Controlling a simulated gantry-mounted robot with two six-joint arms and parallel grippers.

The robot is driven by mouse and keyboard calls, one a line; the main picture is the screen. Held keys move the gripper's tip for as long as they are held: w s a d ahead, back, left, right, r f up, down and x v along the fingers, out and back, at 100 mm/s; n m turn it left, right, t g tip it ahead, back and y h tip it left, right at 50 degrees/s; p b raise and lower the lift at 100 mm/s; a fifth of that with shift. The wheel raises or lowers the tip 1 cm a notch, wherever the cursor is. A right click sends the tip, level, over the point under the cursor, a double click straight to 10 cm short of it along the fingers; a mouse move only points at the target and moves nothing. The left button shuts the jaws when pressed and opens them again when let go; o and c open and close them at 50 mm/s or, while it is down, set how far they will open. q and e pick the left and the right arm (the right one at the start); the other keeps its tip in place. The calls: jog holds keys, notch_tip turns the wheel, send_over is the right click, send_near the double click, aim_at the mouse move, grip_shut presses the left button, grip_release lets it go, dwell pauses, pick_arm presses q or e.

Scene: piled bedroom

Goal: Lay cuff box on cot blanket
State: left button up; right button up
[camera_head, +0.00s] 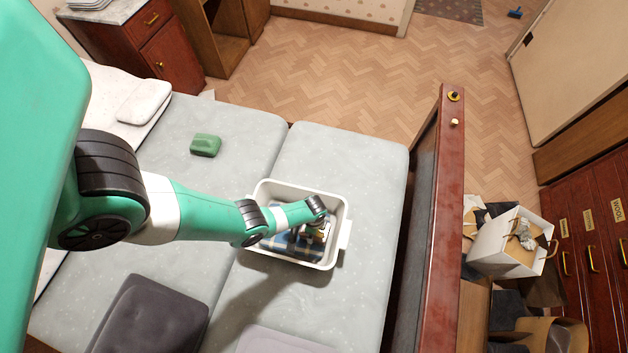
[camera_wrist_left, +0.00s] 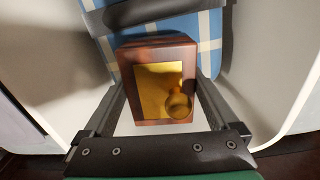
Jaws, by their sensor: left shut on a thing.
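The cuff box looks like a small red-brown box with a gold plate and a round gold knob (camera_wrist_left: 158,92) in the left wrist view. My left gripper (camera_wrist_left: 160,82) is shut on it, one finger along each side. In the head view my left gripper (camera_head: 314,233) reaches down into a white tub (camera_head: 343,215) on the bed, and mostly hides the box. The blue-and-white checked cot blanket (camera_head: 283,243) lies in the tub; it also shows in the left wrist view (camera_wrist_left: 209,30) beyond the box. I cannot tell whether the box touches the blanket. My right gripper is not in view.
The tub's walls stand close around my left gripper. The grey bed (camera_head: 365,170) holds a green soft block (camera_head: 205,145), a dark cushion (camera_head: 150,318) and a white pillow (camera_head: 144,100). A red-brown bed end board (camera_head: 446,190) rises at the right.

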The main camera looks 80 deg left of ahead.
pick_arm(q)
jog(key=shift+f+b, duration=0.8)
dwell(1.0)
jog(key=o, duration=1.3)
jog(key=shift+r, duration=0.1)
notch_tip(320, 180, up, 6)
jog(key=p, duration=0.6)
